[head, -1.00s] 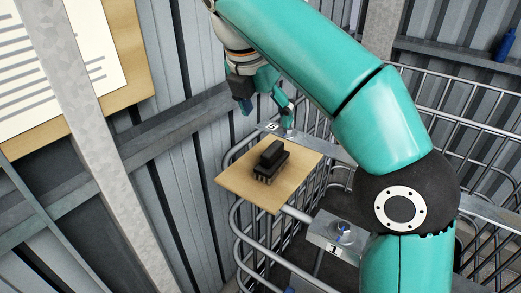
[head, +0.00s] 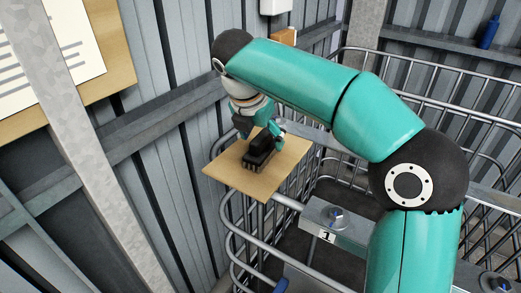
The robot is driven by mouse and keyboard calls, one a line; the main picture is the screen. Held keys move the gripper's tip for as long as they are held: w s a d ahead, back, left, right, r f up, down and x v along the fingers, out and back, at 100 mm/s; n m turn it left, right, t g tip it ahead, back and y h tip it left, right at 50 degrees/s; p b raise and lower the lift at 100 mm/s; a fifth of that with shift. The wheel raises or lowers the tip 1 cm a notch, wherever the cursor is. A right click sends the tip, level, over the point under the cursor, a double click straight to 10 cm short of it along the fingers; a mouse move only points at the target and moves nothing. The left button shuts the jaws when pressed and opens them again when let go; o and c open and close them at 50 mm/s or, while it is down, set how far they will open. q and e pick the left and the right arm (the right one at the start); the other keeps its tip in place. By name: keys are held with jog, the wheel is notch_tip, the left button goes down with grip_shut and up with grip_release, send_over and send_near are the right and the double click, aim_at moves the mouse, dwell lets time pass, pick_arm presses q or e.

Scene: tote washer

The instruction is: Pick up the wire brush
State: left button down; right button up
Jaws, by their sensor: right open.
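The wire brush (head: 257,158) is a dark block with a bristled underside. It lies on a square wooden board (head: 225,172) at the corner of the wire cage. My right gripper (head: 259,138) points down at the far end of the brush, with its open fingers close to the brush's top. I cannot tell whether the fingers touch it. The gripper partly hides the far end of the brush and the board behind it. My left gripper is not in view.
The metal wire cage (head: 231,222) surrounds the board's right and near sides. A corrugated wall with a steel rail (head: 170,120) stands close on the left. A blue bottle (head: 489,32) stands at the back right.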

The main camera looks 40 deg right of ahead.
aim_at(263, 145)
jog(key=x, duration=0.3)
jog(key=shift+w+f, duration=0.15)
jog(key=shift+f, duration=0.1)
jog(key=c, duration=1.3)
